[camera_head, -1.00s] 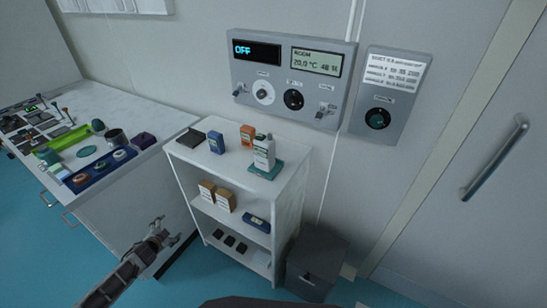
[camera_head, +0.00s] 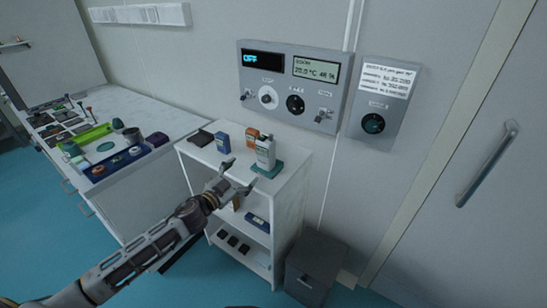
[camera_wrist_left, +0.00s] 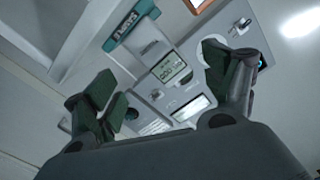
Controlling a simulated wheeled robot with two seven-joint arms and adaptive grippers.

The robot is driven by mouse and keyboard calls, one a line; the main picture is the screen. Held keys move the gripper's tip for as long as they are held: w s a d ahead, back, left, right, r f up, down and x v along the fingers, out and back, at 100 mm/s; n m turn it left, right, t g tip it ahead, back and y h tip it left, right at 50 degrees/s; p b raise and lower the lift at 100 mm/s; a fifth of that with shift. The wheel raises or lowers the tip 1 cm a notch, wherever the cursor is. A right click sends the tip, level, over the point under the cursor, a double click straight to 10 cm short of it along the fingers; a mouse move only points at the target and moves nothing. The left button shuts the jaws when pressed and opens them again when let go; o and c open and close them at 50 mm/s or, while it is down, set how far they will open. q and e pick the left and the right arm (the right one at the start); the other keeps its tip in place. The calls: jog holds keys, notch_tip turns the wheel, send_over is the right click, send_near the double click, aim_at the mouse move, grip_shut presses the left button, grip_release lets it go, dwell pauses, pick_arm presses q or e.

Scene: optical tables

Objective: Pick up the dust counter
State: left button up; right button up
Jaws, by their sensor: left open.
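I cannot tell for sure which thing is the dust counter. A white upright unit with a green label (camera_head: 265,153) stands on a teal pad (camera_head: 268,171) on the shelf top. A flat blue device (camera_head: 257,221) lies on the middle shelf. My left gripper (camera_head: 239,176) is open and empty at the shelf's front edge, lower left of the white unit and apart from it. It hides part of the middle shelf. In the left wrist view its spread fingers (camera_wrist_left: 160,75) have nothing between them. My right gripper is not in view.
The shelf top (camera_head: 204,154) also holds a blue box (camera_head: 223,144), an orange box (camera_head: 252,136) and a black tray (camera_head: 200,138). A grey bin (camera_head: 314,268) stands right of the shelf. A control panel (camera_head: 292,84) hangs above. A cluttered bench (camera_head: 150,112) is at left.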

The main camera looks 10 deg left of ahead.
aim_at(264, 155)
pick_arm(q)
jog(key=w+n, duration=0.1)
jog(key=w+d+r+n, duration=0.1)
jog(key=n, duration=0.1)
jog(key=w+d+n, duration=0.1)
jog(key=n, duration=0.1)
jog(key=shift+d+r+h, duration=0.2)
jog(key=shift+d+h, duration=0.05)
jog(key=shift+h, duration=0.15)
jog(key=shift+p+x, duration=0.4)
jog(key=shift+x, duration=1.4)
jog(key=shift+w+d, duration=0.25)
jog(key=shift+w, duration=0.35)
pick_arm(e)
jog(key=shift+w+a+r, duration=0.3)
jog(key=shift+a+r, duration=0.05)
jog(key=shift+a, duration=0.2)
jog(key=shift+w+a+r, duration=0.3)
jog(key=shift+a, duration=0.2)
